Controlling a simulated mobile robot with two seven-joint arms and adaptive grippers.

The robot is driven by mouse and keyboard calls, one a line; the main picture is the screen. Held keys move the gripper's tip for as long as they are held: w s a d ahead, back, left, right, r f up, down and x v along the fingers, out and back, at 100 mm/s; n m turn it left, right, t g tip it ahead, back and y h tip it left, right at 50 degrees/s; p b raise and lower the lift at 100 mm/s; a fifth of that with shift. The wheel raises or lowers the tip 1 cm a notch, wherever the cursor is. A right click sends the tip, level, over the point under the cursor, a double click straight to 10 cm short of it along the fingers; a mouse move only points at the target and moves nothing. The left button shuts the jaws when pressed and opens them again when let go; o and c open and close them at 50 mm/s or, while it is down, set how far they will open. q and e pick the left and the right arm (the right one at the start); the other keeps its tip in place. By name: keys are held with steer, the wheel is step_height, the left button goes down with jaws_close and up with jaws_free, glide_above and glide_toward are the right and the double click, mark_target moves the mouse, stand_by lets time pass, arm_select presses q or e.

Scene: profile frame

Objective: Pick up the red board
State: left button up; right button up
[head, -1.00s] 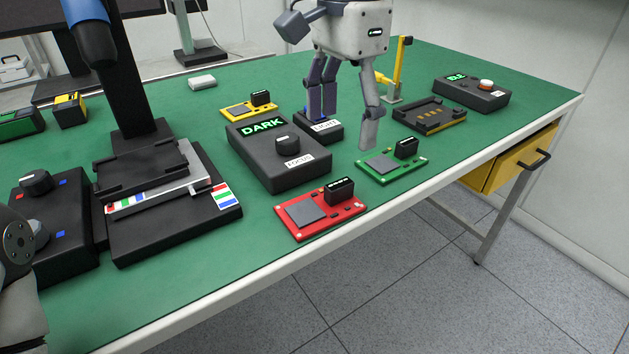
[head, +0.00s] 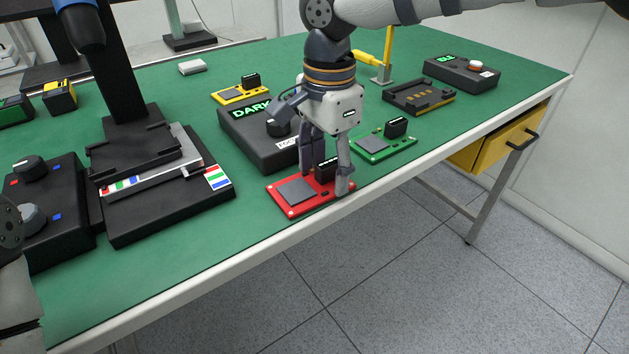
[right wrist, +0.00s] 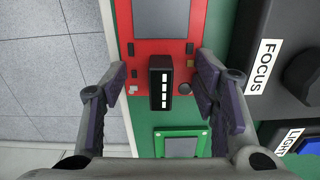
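The red board (head: 283,207) lies flat on the green table mat near the front edge. It carries a grey square chip and an upright black block (right wrist: 160,88). The red board also shows in the right wrist view (right wrist: 150,50). My right gripper (head: 326,180) points down over the block end of the board. Its fingers are open, one on each side of the board, with the black block between them. I cannot tell whether the fingertips touch the board. My left arm shows only in part at the left edge, and its gripper is out of the picture.
A green board (head: 372,147) lies just right of the gripper. The black FOCUS box (head: 248,142) stands close behind the red board. A black stand (head: 165,215) is to the left. A yellow board (head: 228,95) and a black-yellow tray (head: 418,97) lie farther back.

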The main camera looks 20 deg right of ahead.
steer(key=shift+s, duration=0.1)
steer(key=c, duration=0.9)
steer(key=shift+f, duration=0.15)
jaws_close()
arm_select(q)
steer(key=shift+s, duration=0.1)
arm_select(e)
steer(key=r, duration=0.2)
steer(key=shift+w+r, duration=0.25)
steer(key=shift+r, duration=0.15)
arm_select(q)
steer(key=shift+w+r+t+p, duration=0.5)
steer(key=shift+w+r+p, duration=0.35)
steer(key=shift+w+r, duration=0.3)
arm_select(e)
steer(key=s+d+r, duration=0.1)
steer(key=s+r, duration=0.9)
steer(key=s, duration=0.4)
steer(key=shift+d+r, duration=0.2)
steer(key=shift+d, duration=0.15)
arm_select(q)
steer(key=shift+w+f, duration=0.1)
arm_select(e)
steer(key=shift+s, duration=0.1)
